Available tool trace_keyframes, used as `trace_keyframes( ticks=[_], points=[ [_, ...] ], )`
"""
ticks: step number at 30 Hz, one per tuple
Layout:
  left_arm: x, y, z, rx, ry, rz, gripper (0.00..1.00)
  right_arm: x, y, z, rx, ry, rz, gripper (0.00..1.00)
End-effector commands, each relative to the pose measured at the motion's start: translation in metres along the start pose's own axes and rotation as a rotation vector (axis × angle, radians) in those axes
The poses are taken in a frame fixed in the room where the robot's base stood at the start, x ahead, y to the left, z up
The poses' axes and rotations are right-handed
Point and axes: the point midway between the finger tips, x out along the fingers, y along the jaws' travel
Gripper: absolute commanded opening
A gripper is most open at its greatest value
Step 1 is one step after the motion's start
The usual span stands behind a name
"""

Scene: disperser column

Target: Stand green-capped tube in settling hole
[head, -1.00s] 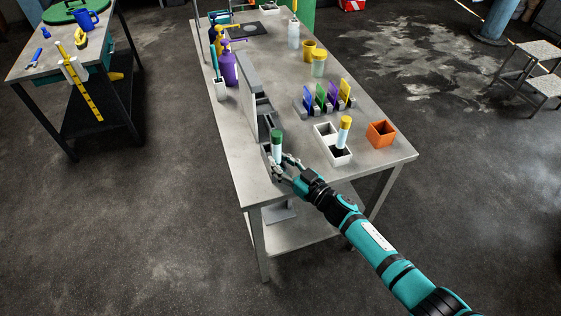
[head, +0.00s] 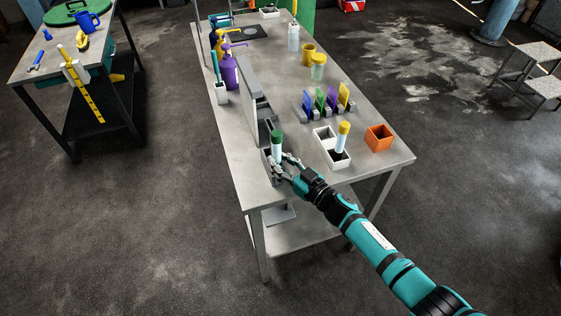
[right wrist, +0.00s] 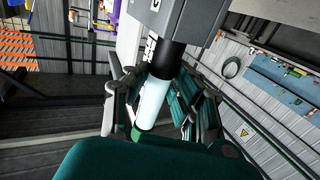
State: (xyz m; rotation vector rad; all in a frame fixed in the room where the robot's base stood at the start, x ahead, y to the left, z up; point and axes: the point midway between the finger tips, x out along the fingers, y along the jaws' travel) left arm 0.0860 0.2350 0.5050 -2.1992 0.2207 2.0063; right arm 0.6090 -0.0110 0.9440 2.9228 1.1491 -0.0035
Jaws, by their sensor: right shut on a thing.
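The green-capped tube (head: 277,142) stands near upright at the near end of the grey disperser unit (head: 249,103). Its cap is up and its body is pale. My right gripper (head: 282,166) is shut on the tube's body. In the right wrist view the fingers (right wrist: 160,105) lie on both sides of the pale tube (right wrist: 153,101), and its dark end meets a grey block (right wrist: 185,18). I cannot tell how far that end sits in the block. The settling hole itself is hidden. My left gripper is not in view.
A white two-part holder (head: 338,161) with a yellow-capped tube (head: 342,138) stands right of my gripper, beside an orange box (head: 379,138). Coloured cards (head: 327,100) in a rack stand behind. A purple pump bottle (head: 229,72) is at the left. The near right table corner is clear.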

Motion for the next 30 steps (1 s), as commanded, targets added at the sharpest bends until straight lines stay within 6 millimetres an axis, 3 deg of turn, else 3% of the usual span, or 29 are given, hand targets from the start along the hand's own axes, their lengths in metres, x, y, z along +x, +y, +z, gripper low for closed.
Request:
trace_keyframes(
  ticks=[14, 30],
  points=[
    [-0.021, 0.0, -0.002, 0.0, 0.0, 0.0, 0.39, 0.0, 0.0, -0.022, -0.001, 0.002, -0.001, 0.0],
    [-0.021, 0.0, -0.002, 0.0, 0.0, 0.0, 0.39, 0.0, 0.0, -0.022, -0.001, 0.002, -0.001, 0.0]
  ],
)
